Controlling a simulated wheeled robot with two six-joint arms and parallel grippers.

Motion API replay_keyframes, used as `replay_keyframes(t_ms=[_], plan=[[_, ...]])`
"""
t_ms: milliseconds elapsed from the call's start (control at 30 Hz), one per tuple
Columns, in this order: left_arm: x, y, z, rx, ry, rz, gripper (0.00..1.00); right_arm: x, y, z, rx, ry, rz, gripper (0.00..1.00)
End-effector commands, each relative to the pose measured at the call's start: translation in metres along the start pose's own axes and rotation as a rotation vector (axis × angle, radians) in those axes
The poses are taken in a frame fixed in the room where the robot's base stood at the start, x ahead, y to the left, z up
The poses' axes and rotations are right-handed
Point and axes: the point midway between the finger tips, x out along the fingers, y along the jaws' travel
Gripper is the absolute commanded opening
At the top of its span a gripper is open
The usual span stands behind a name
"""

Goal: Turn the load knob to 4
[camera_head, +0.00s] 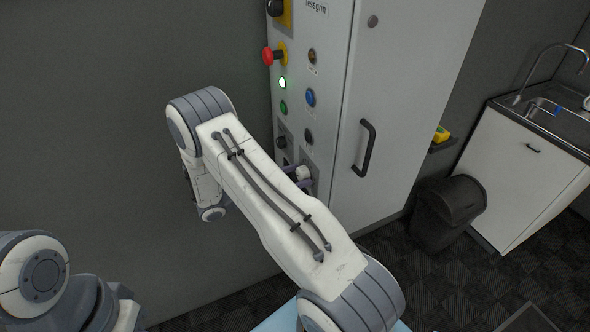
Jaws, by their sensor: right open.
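The control panel (327,95) of a light grey cabinet carries several buttons and knobs. Low on it, a pale knob (303,173) sits on a darker plate; it looks like the load knob, but its scale and pointer are too small to read. My right gripper (299,176) is at this knob, its grey fingers open, one above and one below it. I cannot tell whether they touch it. My right arm hides the gripper's body and part of the panel's lower edge. Of my left arm, only links show at the bottom left; its gripper is out of view.
A red emergency button (268,56) juts out from the panel's upper left, above a lit green button (283,83). A black door handle (364,148) stands out right of the panel. A dark bin (447,213) and a sink cabinet (535,160) stand further right.

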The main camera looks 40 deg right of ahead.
Motion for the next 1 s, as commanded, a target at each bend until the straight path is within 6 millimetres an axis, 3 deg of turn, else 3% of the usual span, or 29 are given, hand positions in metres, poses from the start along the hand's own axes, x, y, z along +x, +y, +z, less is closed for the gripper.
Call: replay_keyframes(t_ms=[233,400,467,767,1000], plan=[[0.000,0.000,0.000,0.000,0.000,0.000,0.00,0.001,0.000,-0.001,0.000,0.000,0.000,0.84],[0.000,0.000,0.000,0.000,0.000,0.000,0.00,0.001,0.000,0.000,0.000,0.000,0.001,0.19],[0.000,0.000,0.000,0.000,0.000,0.000,0.00,0.000,0.001,0.000,0.000,0.000,0.002,0.00],[0.005,0.000,0.000,0.000,0.000,0.000,0.00,0.000,0.002,-0.001,0.035,0.000,0.004,0.00],[0.019,-0.001,0.001,0.001,0.000,0.000,0.00,-0.001,0.003,-0.003,0.166,0.000,0.006,0.00]])
